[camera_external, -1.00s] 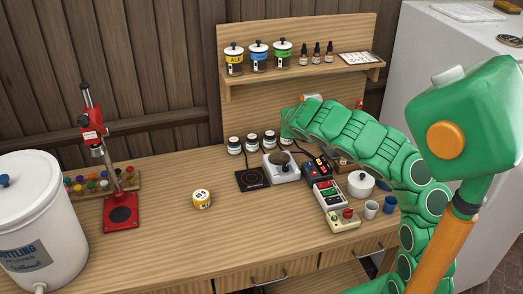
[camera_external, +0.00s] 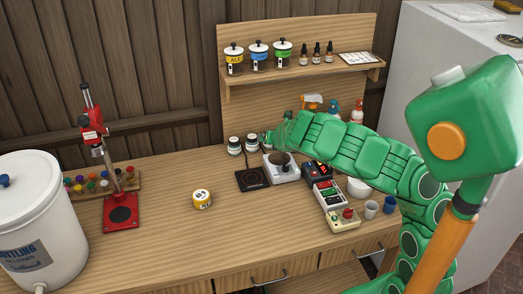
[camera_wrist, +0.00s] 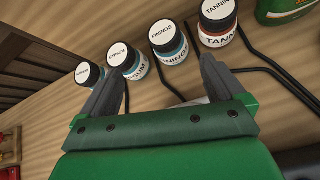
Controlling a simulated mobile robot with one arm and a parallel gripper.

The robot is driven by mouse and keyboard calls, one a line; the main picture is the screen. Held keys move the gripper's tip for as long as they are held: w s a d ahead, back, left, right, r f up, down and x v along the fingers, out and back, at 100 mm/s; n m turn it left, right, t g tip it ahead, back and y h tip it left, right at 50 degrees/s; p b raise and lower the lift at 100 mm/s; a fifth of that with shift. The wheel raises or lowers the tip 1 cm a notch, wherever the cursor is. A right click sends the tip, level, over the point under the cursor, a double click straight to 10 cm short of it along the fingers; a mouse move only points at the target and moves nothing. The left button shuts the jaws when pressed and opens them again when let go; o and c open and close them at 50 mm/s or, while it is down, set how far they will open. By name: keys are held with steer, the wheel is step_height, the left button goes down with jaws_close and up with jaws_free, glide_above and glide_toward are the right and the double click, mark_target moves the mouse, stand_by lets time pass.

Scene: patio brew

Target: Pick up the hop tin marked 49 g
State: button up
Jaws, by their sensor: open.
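A small yellow tin with a white lid (camera_external: 202,199) stands alone on the open middle of the bench in the external view. Its marking is too small to read surely, so I cannot tell if it is the 49 g hop tin. My gripper (camera_wrist: 164,68) is open and empty in the wrist view, with small labelled jars beyond its fingers. In the external view my gripper (camera_external: 268,137) is at the back of the bench by the jars, well to the right of and behind the yellow tin. The tin is not in the wrist view.
Dark-lidded jars (camera_external: 234,146) stand at the back; the wrist view shows a TANNIN jar (camera_wrist: 218,22) and a FININGS jar (camera_wrist: 168,42). A white bucket (camera_external: 40,220) is at left.

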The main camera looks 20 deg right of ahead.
mark_target(196, 198)
steer(key=s+a+n+g+y, duration=0.1)
steer(key=s+a+n+y, duration=0.2)
steer(key=a, duration=0.3)
steer(key=s+a+n+y, duration=0.4)
steer(key=a+n, duration=0.1)
steer(key=a, duration=0.2)
steer(key=s+a+n+g+y, duration=0.1)
steer(key=s+a+n+y, duration=0.2)
steer(key=a, duration=0.4)
steer(key=shift+s+a+r+n+g, duration=0.1)
steer(key=shift+s+r+n+g, duration=0.1)
steer(key=shift+n+g, duration=0.15)
steer(key=s+a+f+n+g+y, duration=0.1)
steer(key=s+a+n, duration=0.1)
steer(key=s, duration=0.1)
steer(key=s+a+f+n+g+y, duration=0.1)
steer(key=s+a+f+n, duration=0.1)
steer(key=s, duration=0.1)
steer(key=s+a+f+n+g, duration=0.1)
steer(key=s+a+n+g, duration=0.1)
steer(key=s, duration=0.1)
steer(key=shift+f+y, duration=0.15)
steer(key=shift+y, duration=0.25)
steer(key=shift+w+x, duration=0.15)
steer(key=shift+x, duration=1.8)
steer(key=shift+w+x, duration=0.1)
steer(key=shift+x, duration=1.8)
steer(key=c, duration=1.1)
